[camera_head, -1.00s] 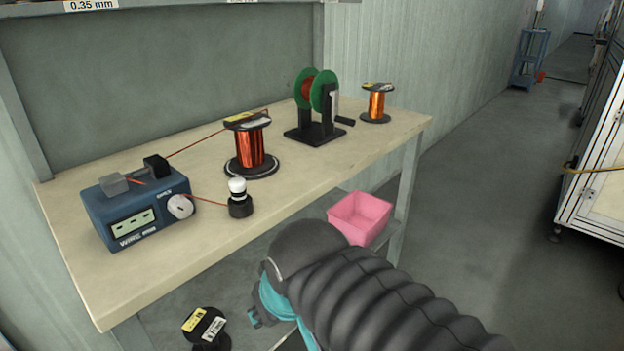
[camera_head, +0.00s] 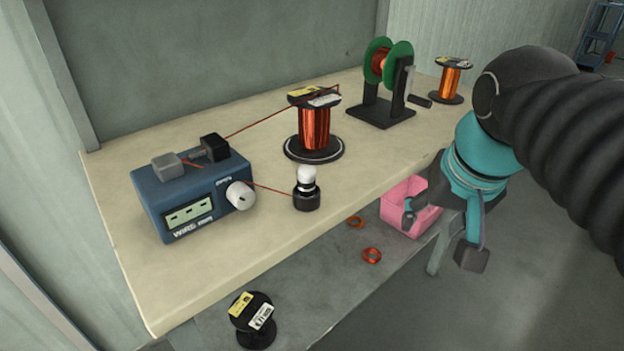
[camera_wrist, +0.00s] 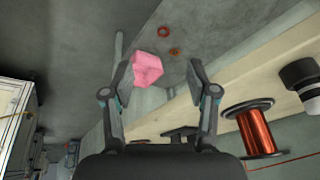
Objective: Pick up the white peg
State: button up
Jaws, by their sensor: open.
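The white peg (camera_head: 307,175) stands upright in a small round black base (camera_head: 306,198) near the front edge of the workbench (camera_head: 220,265). A thin red wire runs from the blue winding device (camera_head: 190,195) toward it. In the wrist view a black and white part (camera_wrist: 300,75) at the right edge looks like this base; I cannot clearly tell the peg apart there. My gripper (camera_head: 440,235) hangs past the bench's front edge, right of the peg and apart from it. Its fingers (camera_wrist: 160,72) are open and empty in the wrist view.
A large copper wire spool (camera_head: 314,130) stands behind the peg. A green-flanged spool on a black stand (camera_head: 385,85) and a smaller copper spool (camera_head: 450,82) are farther back. A pink bin (camera_head: 425,222) sits on the lower shelf, near my gripper. The bench front left is clear.

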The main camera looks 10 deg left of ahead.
jog(key=w+a+r+g, duration=0.2)
jog(key=w+a+r, duration=0.2)
jog(key=a+r, duration=0.65)
jog(key=m+g, duration=0.2)
send_near(307, 169)
jog(key=shift+n+h, duration=0.3)
jog(key=shift+h, duration=0.1)
jog(key=f, duration=0.3)
jog(key=f+b, duration=0.1)
jog(key=f, duration=0.3)
jog(key=f+b, duration=0.1)
jog(key=f, duration=0.3)
jog(key=shift+a, duration=0.4)
grip_shut()
